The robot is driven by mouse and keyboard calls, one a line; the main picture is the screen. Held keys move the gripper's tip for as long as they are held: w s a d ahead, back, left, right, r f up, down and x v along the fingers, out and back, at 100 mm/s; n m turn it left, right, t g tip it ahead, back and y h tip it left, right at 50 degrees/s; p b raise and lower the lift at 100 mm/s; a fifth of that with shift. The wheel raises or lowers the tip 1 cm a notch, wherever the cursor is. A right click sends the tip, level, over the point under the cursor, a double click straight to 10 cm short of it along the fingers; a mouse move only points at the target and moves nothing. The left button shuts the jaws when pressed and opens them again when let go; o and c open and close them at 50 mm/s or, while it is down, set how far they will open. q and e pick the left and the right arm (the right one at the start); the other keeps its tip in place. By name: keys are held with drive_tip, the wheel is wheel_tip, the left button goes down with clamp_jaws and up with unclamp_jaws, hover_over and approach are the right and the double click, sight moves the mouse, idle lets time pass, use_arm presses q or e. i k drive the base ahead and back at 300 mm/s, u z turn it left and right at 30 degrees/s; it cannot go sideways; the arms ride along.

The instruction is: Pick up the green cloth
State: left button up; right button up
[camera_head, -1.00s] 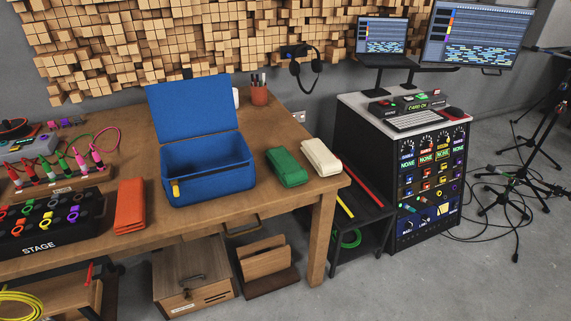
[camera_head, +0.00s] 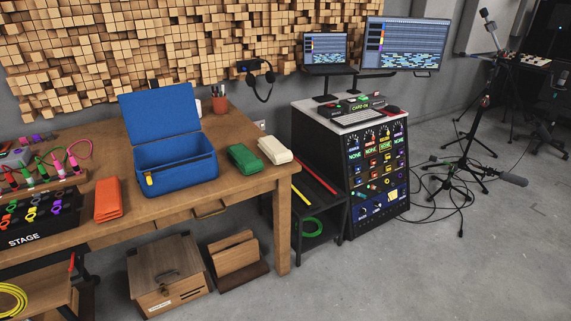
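The green cloth (camera_head: 244,158) lies folded on the wooden table, between the open blue case and a folded white cloth. It is near the table's right end. Nothing covers it. Neither of my grippers shows in the head view.
The blue case (camera_head: 177,165) stands with its lid up. The white cloth (camera_head: 275,150) and an orange cloth (camera_head: 108,199) lie on the wooden table (camera_head: 185,213). A black rack cabinet (camera_head: 352,165) and low shelf stand to the right. Open floor (camera_head: 400,270) lies at the front right.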

sight(248, 163)
drive_tip(key=z, duration=0.15)
drive_tip(key=i, duration=0.95)
drive_tip(key=u, duration=1)
drive_tip(key=i, duration=0.65)
drive_tip(key=u, duration=0.75)
